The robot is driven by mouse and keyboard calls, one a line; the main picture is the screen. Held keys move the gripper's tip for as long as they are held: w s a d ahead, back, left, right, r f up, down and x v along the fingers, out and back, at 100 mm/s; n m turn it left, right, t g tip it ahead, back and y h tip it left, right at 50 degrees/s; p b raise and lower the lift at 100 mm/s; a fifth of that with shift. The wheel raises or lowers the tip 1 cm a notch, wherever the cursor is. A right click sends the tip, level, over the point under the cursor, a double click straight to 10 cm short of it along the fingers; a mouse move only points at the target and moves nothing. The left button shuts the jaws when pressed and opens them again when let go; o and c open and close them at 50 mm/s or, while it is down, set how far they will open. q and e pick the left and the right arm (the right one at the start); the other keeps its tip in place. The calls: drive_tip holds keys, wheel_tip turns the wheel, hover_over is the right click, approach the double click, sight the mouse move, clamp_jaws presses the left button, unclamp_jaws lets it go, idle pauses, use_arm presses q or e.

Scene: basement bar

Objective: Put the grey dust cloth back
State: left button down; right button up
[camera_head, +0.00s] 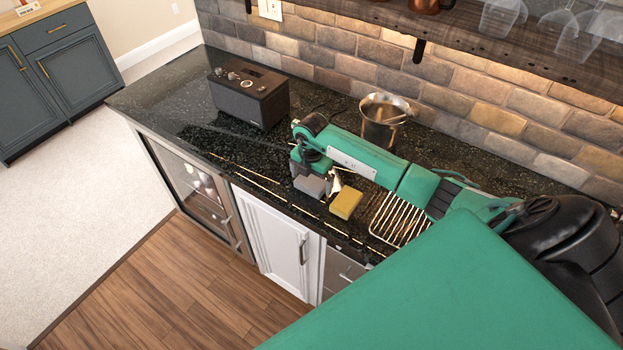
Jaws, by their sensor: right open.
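The grey dust cloth (310,186) looks like a small folded grey block on the dark counter (240,153), left of a yellow sponge-like block (346,204). My right arm reaches in from the right, and my right gripper (322,180) points down at the cloth. The gripper is open; its fingers are small and partly hidden, and I cannot tell whether they touch the cloth. My left gripper is not in view.
A black radio (249,95) stands at the back left of the counter. A metal pot (383,121) stands behind my right arm. A wire rack (399,220) lies right of the yellow block. A wooden shelf (480,50) with glasses overhangs the back. The counter's left end is clear.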

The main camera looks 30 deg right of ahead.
sight(311, 181)
wheel_tip(311, 181, up, 12)
drive_tip(key=b, duration=0.4)
drive_tip(key=shift+b, duration=0.3)
drive_tip(key=shift+f, duration=0.15)
